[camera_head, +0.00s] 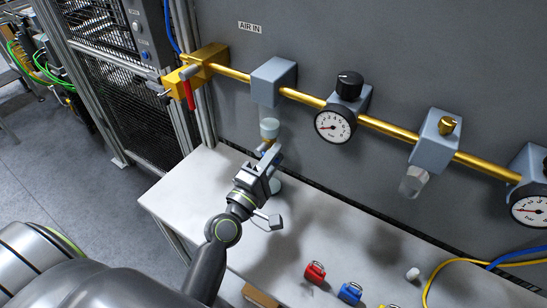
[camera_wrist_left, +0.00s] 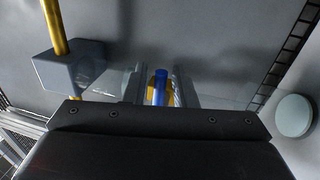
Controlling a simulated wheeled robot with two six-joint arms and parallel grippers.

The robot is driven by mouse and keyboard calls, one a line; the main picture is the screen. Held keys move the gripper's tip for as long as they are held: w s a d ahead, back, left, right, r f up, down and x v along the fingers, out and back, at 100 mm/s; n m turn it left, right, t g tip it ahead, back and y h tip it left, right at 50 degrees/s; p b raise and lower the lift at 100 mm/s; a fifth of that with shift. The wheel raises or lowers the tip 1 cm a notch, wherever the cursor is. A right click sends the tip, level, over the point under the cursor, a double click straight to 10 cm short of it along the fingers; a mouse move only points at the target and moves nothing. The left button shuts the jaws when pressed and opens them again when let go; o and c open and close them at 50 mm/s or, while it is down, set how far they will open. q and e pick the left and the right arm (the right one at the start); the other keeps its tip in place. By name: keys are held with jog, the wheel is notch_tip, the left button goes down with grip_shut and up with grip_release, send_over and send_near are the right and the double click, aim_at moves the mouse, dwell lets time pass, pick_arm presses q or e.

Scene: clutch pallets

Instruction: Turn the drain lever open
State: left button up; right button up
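The drain lever (camera_wrist_left: 161,87) is a blue bar in front of a brass fitting (camera_wrist_left: 151,90) in the left wrist view. In the head view the lever is small and mostly hidden by my left gripper. A clear bowl (camera_head: 269,129) hangs under the first grey block (camera_head: 272,82), above the gripper. My left gripper (camera_head: 270,160) is just below this bowl. In the left wrist view its fingers (camera_wrist_left: 160,90) stand on either side of the lever with a gap between them; whether either touches it is unclear. My right gripper is not in view.
A brass pipe (camera_head: 303,97) runs along the wall past a gauge (camera_head: 334,126) and a second grey block (camera_head: 435,138). A red-handled valve (camera_head: 188,92) is at left. Red (camera_head: 315,272) and blue (camera_head: 350,292) padlocks lie on the white bench (camera_head: 190,195). A pale disc (camera_wrist_left: 294,115) is below the bowl.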

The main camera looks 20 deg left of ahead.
pick_arm(q)
jog(key=shift+s+f, duration=0.1)
jog(key=shift+s, duration=0.15)
jog(key=b+v, duration=0.8)
jog(key=v, duration=0.9)
